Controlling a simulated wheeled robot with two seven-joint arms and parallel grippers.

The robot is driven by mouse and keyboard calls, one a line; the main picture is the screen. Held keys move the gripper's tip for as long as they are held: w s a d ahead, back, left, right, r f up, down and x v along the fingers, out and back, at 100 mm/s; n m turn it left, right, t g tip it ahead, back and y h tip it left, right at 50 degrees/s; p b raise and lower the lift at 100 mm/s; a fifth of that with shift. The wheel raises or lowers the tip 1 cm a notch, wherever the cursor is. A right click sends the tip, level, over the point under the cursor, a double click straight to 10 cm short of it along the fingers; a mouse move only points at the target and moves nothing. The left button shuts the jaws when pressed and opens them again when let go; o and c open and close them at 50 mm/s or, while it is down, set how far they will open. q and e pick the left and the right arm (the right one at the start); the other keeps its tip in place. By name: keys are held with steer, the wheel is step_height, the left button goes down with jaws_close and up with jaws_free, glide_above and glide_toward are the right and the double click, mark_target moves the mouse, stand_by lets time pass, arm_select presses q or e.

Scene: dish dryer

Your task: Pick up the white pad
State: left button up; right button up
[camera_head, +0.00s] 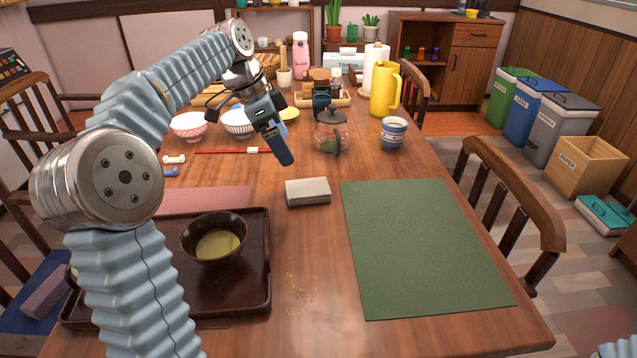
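The white pad (308,191) is a small pale, greyish block. It lies flat on the wooden table, between the dark tray and the green mat, and is fully visible. My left gripper (284,154) hangs above the table, behind and slightly left of the pad, and appears apart from it. Its fingers are seen side-on and overlap, so whether they are open or shut is unclear. Only a bit of my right arm shows at the bottom right corner; its gripper is out of view.
A dark tray (262,238) with a brown bowl (214,238) of yellowish liquid stands left of the pad. A green mat (420,245) lies to its right. A glass teapot (331,132) and blue-white cup (394,134) stand behind. Crumbs (303,280) lie in front.

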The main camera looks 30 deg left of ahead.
arm_select(q)
glide_above(308, 187)
steer(key=s+a, duration=0.1)
steer(key=a, duration=0.2)
steer(key=f, duration=0.6)
steer(key=shift+s+d+f+b, duration=0.1)
steer(key=shift+s+d+b, duration=0.05)
steer(key=shift+d+b, duration=0.15)
steer(key=shift+d+x, duration=0.2)
steer(key=shift+x, duration=2.7)
steer(key=shift+s+f, duration=0.1)
steer(key=shift+s, duration=0.05)
steer(key=c, duration=1)
steer(key=shift+r, duration=0.4)
step_height(308, 187, up, 2)
steer(key=shift+r, duration=0.25)
steer(key=s+d+r, duration=0.1)
steer(key=s+r, duration=0.2)
steer(key=s, duration=0.1)
steer(key=s+d+r+b, duration=0.1)
steer(key=s+d+r, duration=0.1)
steer(key=s+r, duration=0.1)
steer(key=s+d+r, duration=0.2)
steer(key=s+r, duration=0.2)
steer(key=s, duration=0.2)
steer(key=shift+s+b, duration=0.1)
steer(key=shift+b, duration=0.2)
